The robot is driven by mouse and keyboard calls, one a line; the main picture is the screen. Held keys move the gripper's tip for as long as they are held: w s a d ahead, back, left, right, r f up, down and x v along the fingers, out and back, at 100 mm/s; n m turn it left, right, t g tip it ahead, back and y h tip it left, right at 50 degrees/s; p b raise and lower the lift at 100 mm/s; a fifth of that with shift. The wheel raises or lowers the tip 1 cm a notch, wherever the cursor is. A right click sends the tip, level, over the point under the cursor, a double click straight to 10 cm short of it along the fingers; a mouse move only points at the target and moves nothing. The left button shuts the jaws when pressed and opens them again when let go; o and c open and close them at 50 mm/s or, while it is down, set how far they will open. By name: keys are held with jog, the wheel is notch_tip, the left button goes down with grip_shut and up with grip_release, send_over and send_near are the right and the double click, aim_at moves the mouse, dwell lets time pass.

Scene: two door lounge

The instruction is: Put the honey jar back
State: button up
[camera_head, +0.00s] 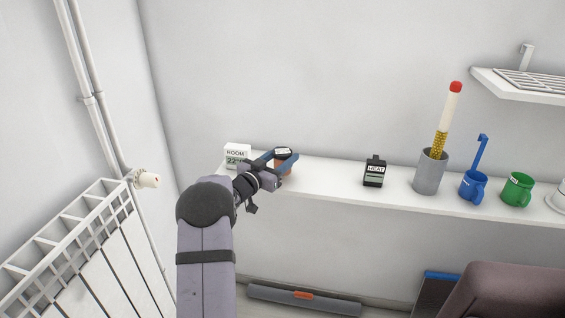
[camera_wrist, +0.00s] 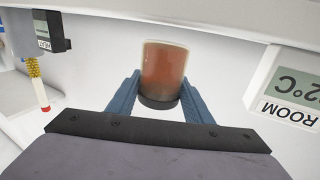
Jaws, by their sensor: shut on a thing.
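The honey jar is a small amber-brown jar (camera_head: 287,170) with a dark lid, at the left part of the white wall shelf (camera_head: 330,184) in the head view. My gripper (camera_head: 280,157) reaches it from the front left, with its blue fingers on either side of it. In the wrist view, where things appear upside down, the jar (camera_wrist: 164,65) sits between the two fingers (camera_wrist: 161,88), its lid toward my palm. My gripper is shut on the jar. I cannot tell whether its base touches the shelf.
A white ROOM thermometer (camera_head: 237,154) stands close left of the jar. The shelf between jar and HEAT device is clear.

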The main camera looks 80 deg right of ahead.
jog(key=shift+f, duration=0.9)
jog(key=shift+f, duration=0.2)
jog(key=o, duration=1.4)
jog(key=shift+r, duration=0.25)
jog(key=b+v, duration=0.2)
jog(key=v, duration=1)
jog(key=shift+f, duration=0.15)
